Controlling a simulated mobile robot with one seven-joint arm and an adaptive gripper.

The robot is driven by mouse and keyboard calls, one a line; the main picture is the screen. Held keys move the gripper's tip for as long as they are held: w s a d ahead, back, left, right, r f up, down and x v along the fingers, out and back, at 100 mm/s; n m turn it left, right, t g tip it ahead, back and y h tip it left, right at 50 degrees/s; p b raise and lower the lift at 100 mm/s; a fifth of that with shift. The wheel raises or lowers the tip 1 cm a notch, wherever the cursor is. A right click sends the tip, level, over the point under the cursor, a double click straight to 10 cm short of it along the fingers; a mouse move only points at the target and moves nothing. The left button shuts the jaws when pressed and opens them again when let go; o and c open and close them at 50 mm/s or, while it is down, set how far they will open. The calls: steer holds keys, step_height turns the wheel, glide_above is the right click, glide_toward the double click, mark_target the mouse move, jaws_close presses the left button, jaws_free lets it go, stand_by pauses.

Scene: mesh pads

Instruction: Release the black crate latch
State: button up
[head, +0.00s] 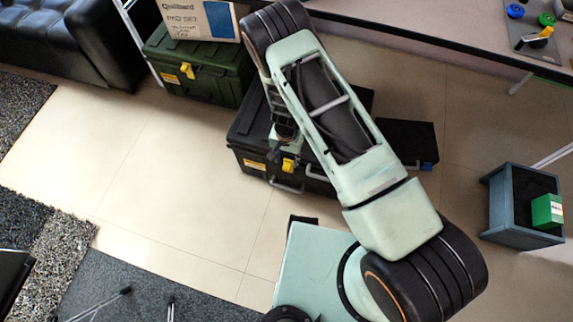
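The black crate (243,130) stands on the tiled floor in the middle of the head view, its lid down. Its yellow latch (289,164) is on the front face, above a grey handle (287,187) and right of an orange label. My gripper (284,146) points down over the crate's front edge, just behind the latch in the picture. The fingers are small, dark and partly hidden, so I cannot tell whether they are open or touch the latch. My arm covers much of the crate's lid and right side.
A green crate (215,84) with a yellow latch stands behind left, with a cardboard box (200,20) on it. A low black box (408,140) with a blue latch is at right. A grey bin (512,238) holds a green box (547,211). Floor in front-left is clear.

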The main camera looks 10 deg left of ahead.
mark_target(287, 167)
steer(key=shift+f+b, duration=0.35)
steer(key=shift+f, duration=2.05)
jaws_close()
